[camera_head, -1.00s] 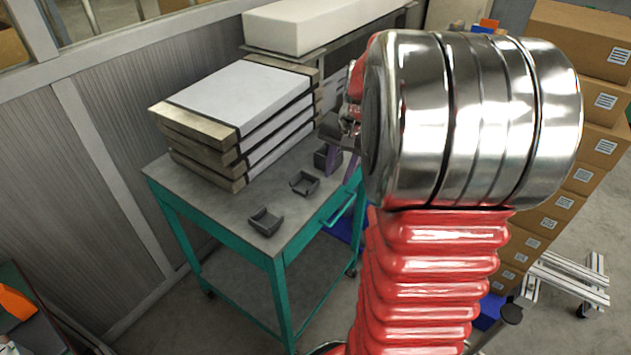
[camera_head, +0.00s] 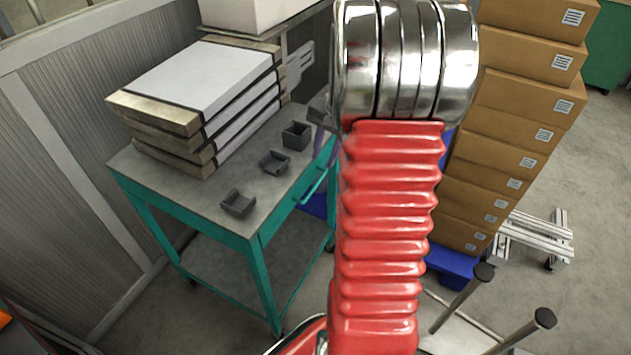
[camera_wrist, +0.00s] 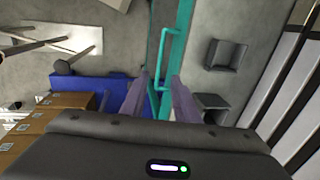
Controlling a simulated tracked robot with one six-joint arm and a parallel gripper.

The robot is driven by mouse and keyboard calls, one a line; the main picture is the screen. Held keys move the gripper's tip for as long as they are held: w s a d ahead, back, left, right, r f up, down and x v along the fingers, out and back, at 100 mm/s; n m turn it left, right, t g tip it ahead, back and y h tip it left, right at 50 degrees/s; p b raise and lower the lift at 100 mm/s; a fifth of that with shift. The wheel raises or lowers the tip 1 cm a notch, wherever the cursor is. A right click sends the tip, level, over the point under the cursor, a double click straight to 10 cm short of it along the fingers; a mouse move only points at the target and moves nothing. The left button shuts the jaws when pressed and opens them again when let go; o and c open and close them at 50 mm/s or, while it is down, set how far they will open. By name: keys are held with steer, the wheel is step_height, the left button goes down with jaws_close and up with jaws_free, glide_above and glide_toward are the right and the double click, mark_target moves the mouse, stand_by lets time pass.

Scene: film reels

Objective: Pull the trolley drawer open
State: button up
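The teal trolley (camera_head: 252,243) has a grey top, and its drawer front (camera_head: 284,218) looks flush under the edge. A teal bar handle (camera_head: 313,187) sticks out from that front. The handle (camera_wrist: 163,58) also shows in the wrist view, above the finger gap in the picture. My gripper (camera_wrist: 160,76) is open, with its two purple-grey fingers apart and nothing visibly held. The handle's near end lies in line with the gap; I cannot tell if the fingers reach around it. In the head view my arm hides most of the gripper.
On the trolley top lie a stack of framed white panels (camera_head: 205,80) and several small dark trays (camera_head: 238,203). Stacked cardboard boxes (camera_head: 505,130) stand on the right, with a blue base (camera_head: 452,262) below. Grey floor is open at far right.

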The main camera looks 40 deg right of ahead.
mark_target(316, 186)
steer(key=f, duration=0.4)
steer(key=w+f, duration=0.1)
steer(key=f, duration=0.2)
steer(key=w+f, duration=0.1)
steer(key=f, duration=0.3)
steer(key=shift+a+f, duration=0.3)
steer(key=shift+a, duration=0.1)
jaws_close()
